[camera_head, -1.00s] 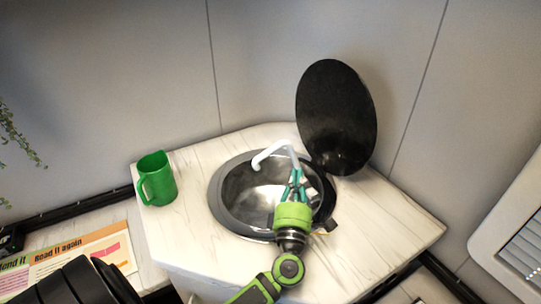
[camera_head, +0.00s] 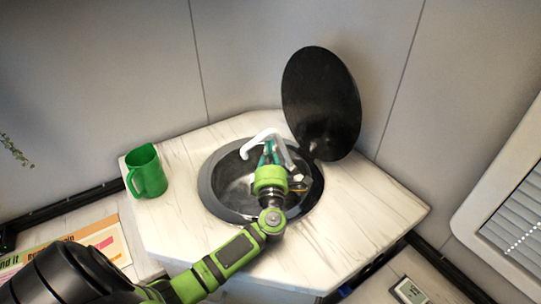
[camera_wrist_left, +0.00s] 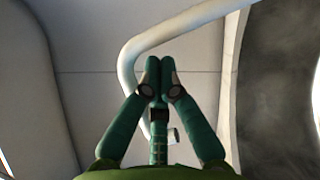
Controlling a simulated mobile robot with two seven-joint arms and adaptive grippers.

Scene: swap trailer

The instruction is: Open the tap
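The tap (camera_head: 259,136) is a white bent pipe over the round steel sink (camera_head: 232,190). In the left wrist view the pipe (camera_wrist_left: 126,67) curves behind and around my fingers. My left gripper (camera_head: 270,147) reaches over the sink and is at the tap, with its green fingers beside the pipe. In the left wrist view the fingertips (camera_wrist_left: 160,66) are together with nothing seen between them. I cannot tell whether they touch the pipe. The tap's base is partly hidden by the gripper. My right gripper is not in view.
A black round lid (camera_head: 322,103) stands open behind the sink. A green mug (camera_head: 148,172) stands on the white marbled counter (camera_head: 372,205) at the left. The right side of the counter is clear. Grey walls close off the back.

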